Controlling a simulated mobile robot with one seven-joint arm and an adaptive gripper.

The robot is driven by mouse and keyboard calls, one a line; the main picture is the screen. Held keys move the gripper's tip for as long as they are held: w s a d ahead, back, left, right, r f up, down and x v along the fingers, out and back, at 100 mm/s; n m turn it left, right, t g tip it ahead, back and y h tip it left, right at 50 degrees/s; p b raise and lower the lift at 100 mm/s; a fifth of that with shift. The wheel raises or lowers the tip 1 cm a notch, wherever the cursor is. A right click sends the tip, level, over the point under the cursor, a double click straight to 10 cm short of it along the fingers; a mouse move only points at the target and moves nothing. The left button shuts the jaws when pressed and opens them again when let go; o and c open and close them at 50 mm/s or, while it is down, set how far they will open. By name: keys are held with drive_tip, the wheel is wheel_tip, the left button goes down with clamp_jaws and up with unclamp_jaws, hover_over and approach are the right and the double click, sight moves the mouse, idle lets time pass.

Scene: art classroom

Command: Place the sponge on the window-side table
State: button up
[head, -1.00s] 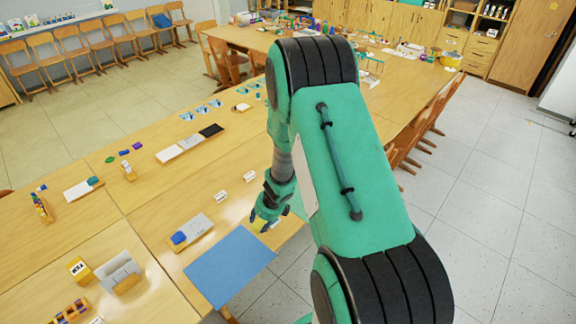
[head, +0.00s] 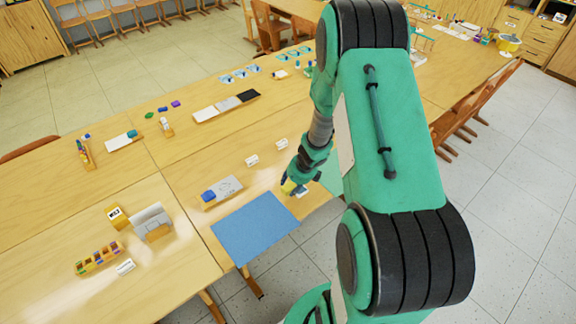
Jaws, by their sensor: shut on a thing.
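My gripper (head: 290,188) is at the front edge of the long wooden table (head: 180,262), low over the tabletop or touching it, just right of the blue mat. It is shut on a small yellow thing (head: 288,186), probably the sponge; the fingers hide most of it and its exact shape is unclear. A blue block (head: 208,196) lies on a grey-white tray left of the gripper. No window shows, so I cannot tell which table is the window-side one.
The blue mat (head: 254,228) lies at the front edge. A card holder (head: 151,222), a yellow box (head: 116,216) and a rack of colored pieces (head: 99,258) stand front left. Chairs (head: 470,110) line the table's right side. Tiled floor (head: 500,220) is open at right.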

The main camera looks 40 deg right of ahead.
drive_tip(key=shift+w+d+f+p, duration=0.2)
drive_tip(key=shift+w+d, duration=0.8)
drive_tip(key=shift+w, duration=1)
drive_tip(key=shift+w+d+f+p, duration=0.2)
drive_tip(key=shift+w+d, duration=0.75)
drive_tip(key=shift+w, duration=1.05)
drive_tip(key=shift+w+d+f+p, duration=0.1)
drive_tip(key=shift+w+d+f, duration=0.15)
drive_tip(key=shift+w+d, duration=1.25)
drive_tip(key=shift+w+a, duration=0.5)
drive_tip(key=shift+f+b, duration=0.7)
drive_tip(key=shift+f, duration=1.05)
drive_tip(key=shift+f, duration=0.1)
drive_tip(key=o, duration=0.8)
drive_tip(key=shift+o, duration=0.2)
drive_tip(key=p+v, duration=0.3)
drive_tip(key=v, duration=0.9)
